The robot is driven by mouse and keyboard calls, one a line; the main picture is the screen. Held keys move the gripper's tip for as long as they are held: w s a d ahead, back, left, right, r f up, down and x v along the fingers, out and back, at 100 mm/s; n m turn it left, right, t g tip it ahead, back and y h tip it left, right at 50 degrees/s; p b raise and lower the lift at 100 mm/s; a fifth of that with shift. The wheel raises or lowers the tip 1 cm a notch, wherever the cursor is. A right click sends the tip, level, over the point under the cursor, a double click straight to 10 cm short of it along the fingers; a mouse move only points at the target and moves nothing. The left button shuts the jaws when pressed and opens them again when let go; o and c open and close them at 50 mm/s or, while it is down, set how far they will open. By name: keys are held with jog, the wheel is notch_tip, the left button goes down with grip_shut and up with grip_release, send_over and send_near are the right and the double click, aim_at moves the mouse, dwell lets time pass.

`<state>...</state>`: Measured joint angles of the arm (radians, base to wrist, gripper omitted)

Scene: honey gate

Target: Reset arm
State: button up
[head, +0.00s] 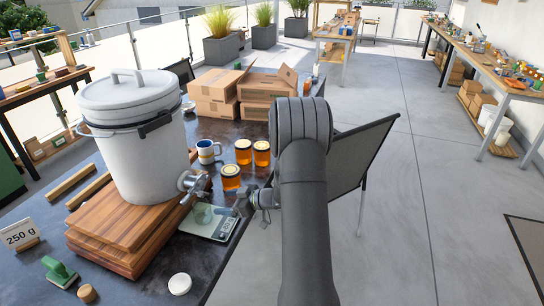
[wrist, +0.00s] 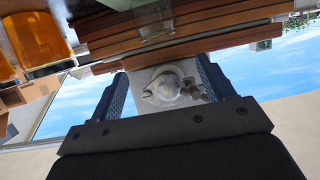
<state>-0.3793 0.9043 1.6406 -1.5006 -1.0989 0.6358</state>
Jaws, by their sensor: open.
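My gripper (head: 242,204) is at the right of the honey bucket's metal gate (head: 193,183). It is open and empty. In the wrist view, my two fingers (wrist: 165,82) stand apart, with the gate (wrist: 170,86) showing between them, farther off. I see no contact. The white lidded bucket (head: 135,165) stands upright on stacked wooden boards (head: 125,240). A clear jar (head: 203,213) seems to stand on the scale (head: 222,228) below the gate. Its contents are too small to tell.
Amber jars (head: 231,178) and a blue-and-white mug (head: 206,151) stand behind the gate. Cardboard boxes (head: 215,87) are at the table's back. A dark chair (head: 362,155) stands right.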

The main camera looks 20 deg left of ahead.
aim_at(208, 205)
jog(key=x, duration=1.1)
jog(key=shift+a+f, duration=0.15)
jog(key=shift+a, duration=0.2)
jog(key=shift+w+d, duration=0.15)
jog(key=shift+d, duration=1.8)
jog(key=shift+a, duration=0.1)
